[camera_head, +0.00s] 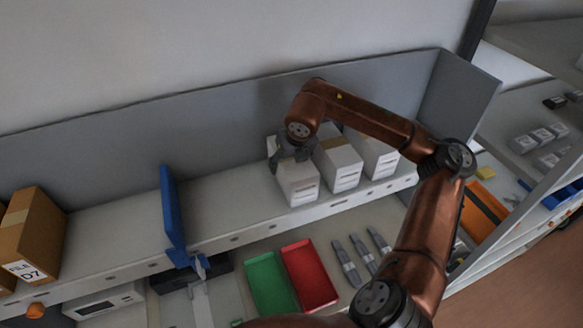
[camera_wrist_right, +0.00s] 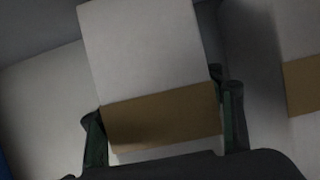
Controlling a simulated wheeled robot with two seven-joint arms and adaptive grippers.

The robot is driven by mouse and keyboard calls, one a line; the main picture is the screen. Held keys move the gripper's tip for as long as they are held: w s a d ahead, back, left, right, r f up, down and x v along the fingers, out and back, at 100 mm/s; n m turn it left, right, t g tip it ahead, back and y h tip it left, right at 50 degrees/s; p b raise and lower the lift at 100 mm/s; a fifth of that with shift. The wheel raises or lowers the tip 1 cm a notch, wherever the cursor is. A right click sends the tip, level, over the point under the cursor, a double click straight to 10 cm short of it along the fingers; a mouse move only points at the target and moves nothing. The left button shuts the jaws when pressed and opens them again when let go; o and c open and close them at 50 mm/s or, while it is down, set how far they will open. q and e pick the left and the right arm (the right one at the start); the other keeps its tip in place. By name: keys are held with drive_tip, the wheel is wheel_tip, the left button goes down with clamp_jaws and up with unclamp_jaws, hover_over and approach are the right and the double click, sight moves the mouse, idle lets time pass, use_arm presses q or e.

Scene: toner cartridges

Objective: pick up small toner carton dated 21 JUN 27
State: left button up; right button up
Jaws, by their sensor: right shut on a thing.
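Three small white toner cartons stand in a row on the upper shelf. My right gripper (camera_head: 290,153) is at the leftmost carton (camera_head: 298,186), with its fingers on either side of the carton's upper part. In the right wrist view this carton (camera_wrist_right: 145,50) shows as a white box with a brown band, between the two fingers (camera_wrist_right: 165,128). The gripper is shut on it. The middle carton (camera_head: 341,170) and the right carton (camera_head: 378,156) stand beside it. The dates on the labels are too small to read. My left gripper is not in view.
A blue divider (camera_head: 172,217) stands on the shelf (camera_head: 235,222) left of the cartons. A brown box marked D7 (camera_head: 32,240) is at far left. Below are a green tray (camera_head: 270,284), a red tray (camera_head: 309,277) and several grey cartridges (camera_head: 362,253). Shelf between divider and cartons is clear.

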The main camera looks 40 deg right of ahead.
drive_tip(key=c, duration=0.6)
drive_tip(key=shift+r, duration=0.1)
drive_tip(key=shift+c, duration=0.4)
